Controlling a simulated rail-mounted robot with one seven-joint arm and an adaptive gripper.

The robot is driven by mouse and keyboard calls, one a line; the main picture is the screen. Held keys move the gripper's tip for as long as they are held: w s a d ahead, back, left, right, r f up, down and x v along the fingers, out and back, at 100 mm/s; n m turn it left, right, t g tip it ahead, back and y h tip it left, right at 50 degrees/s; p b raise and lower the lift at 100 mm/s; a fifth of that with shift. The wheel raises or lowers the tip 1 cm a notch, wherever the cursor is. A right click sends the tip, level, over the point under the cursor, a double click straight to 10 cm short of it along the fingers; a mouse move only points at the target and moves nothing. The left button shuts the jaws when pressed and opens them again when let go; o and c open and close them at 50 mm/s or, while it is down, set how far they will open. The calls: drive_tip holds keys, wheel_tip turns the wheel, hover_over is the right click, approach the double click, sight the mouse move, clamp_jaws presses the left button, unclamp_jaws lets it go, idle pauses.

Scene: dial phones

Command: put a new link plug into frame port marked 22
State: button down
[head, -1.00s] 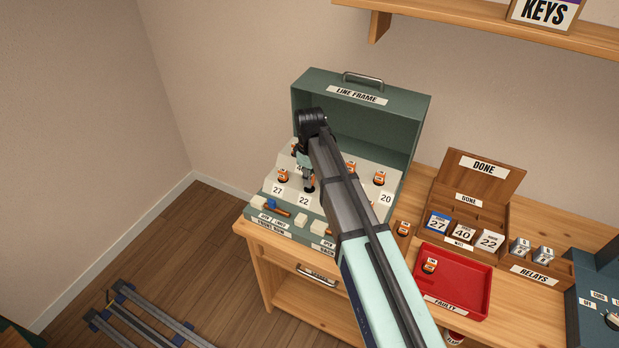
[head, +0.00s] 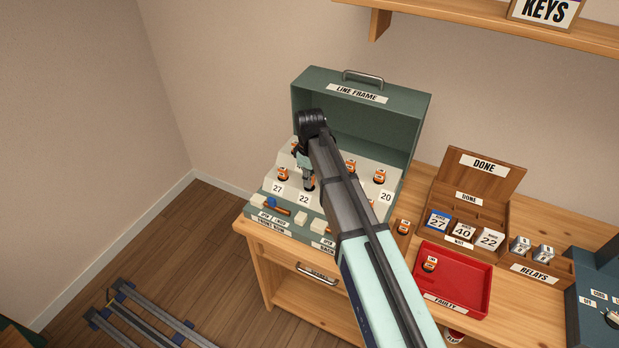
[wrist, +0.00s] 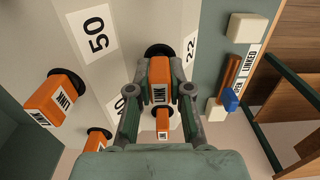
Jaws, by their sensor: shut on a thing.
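My gripper (head: 309,186) is over the sloped face of the line frame (head: 361,97), just above the label 22 (head: 304,200). In the wrist view its two fingers are shut on an orange link plug (wrist: 160,72) with a white LINK label. The plug's far end meets the dark round port (wrist: 157,49) beside the label 22, which also shows in the wrist view (wrist: 190,47). I cannot tell how deep the plug sits. My arm hides part of the frame's middle in the head view.
Other link plugs stand around it, one near label 27 (head: 283,175) and one near label 50 (wrist: 62,95). Pale keys (head: 301,219) line the front edge. The red faulty tray (head: 467,291) holds one plug; another plug (head: 403,228) stands on the bench.

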drive_tip(key=shift+f, duration=0.75)
drive_tip(key=c, duration=1)
unclamp_jaws()
drive_tip(key=shift+o, duration=0.4)
drive_tip(key=shift+o, duration=0.9)
drive_tip(key=shift+r, duration=0.1)
drive_tip(key=shift+r+p, duration=2)
drive_tip(key=shift+r, duration=1.7)
